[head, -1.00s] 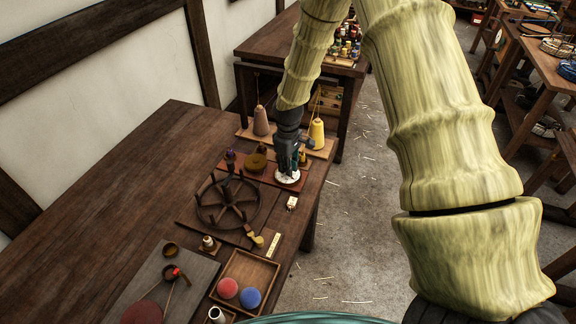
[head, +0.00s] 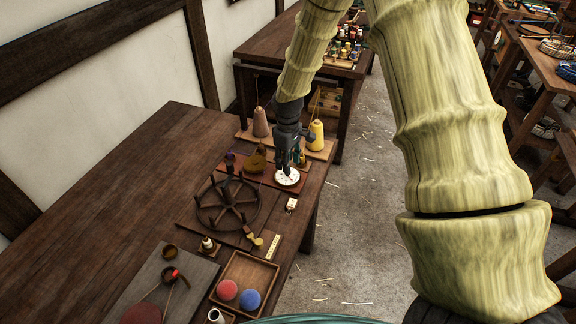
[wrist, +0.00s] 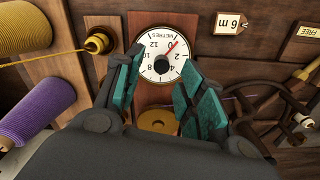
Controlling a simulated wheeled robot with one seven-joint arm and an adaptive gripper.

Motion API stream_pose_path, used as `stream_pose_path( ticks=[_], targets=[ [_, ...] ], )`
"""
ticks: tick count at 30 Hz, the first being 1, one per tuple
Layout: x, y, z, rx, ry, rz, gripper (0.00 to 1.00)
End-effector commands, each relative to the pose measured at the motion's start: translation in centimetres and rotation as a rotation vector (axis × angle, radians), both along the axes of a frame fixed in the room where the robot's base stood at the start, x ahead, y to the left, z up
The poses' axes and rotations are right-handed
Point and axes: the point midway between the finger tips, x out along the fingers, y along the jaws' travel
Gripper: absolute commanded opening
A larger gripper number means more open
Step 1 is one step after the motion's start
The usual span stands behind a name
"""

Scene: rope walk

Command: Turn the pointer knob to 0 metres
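The dial (head: 287,176) is a round white face on a reddish board near the bench's right edge. In the wrist view the dial (wrist: 160,66) appears between my fingertips, numbered from 0 to 12 with the word METRES upside down. Its thin red pointer (wrist: 175,46) slants to the upper right, its tip at the METRES lettering; the exact reading is hard to tell. My gripper (wrist: 162,62) is open, with teal pads on either side of the dial in that view and nothing held. In the head view my gripper (head: 287,164) is just above the dial, apparently clear of it.
A brass disc (wrist: 159,120) lies beside the dial. A spoked wheel with pegs (head: 228,204) and a "6 m" tag (wrist: 231,23) are near.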

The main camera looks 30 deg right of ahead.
Motion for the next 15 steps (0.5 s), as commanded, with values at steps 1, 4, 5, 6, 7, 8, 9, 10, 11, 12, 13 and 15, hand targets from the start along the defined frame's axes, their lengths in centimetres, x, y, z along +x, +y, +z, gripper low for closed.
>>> stream_pose_path(
  ticks=[1, 4, 5, 6, 7, 8, 9, 10, 11, 12, 13, 15],
  targets=[
    [0.1, 0.0, 1.0, 0.000, -0.003, 0.000, 0.39],
    [0.0, 0.0, 2.7, 0.000, -0.002, -0.001, 0.39],
    [0.1, 0.0, 3.2, 0.000, -0.003, 0.000, 0.39],
    [0.1, 0.0, 3.9, 0.000, -0.003, -0.001, 0.39],
    [0.0, -0.1, 4.4, 0.000, -0.002, -0.001, 0.39],
    [0.0, -0.1, 4.9, 0.000, -0.002, -0.001, 0.39],
    [0.1, -0.1, 5.5, 0.000, -0.003, -0.001, 0.39],
    [0.1, -0.1, 5.9, 0.000, -0.003, 0.000, 0.39],
    [0.1, -0.1, 6.4, 0.000, -0.003, 0.000, 0.39],
    [0.0, -0.1, 6.9, 0.000, -0.002, 0.000, 0.39],
    [0.1, -0.1, 7.2, 0.000, -0.002, 0.000, 0.39],
    [0.1, -0.1, 7.9, 0.000, -0.002, 0.000, 0.39]
  ],
)
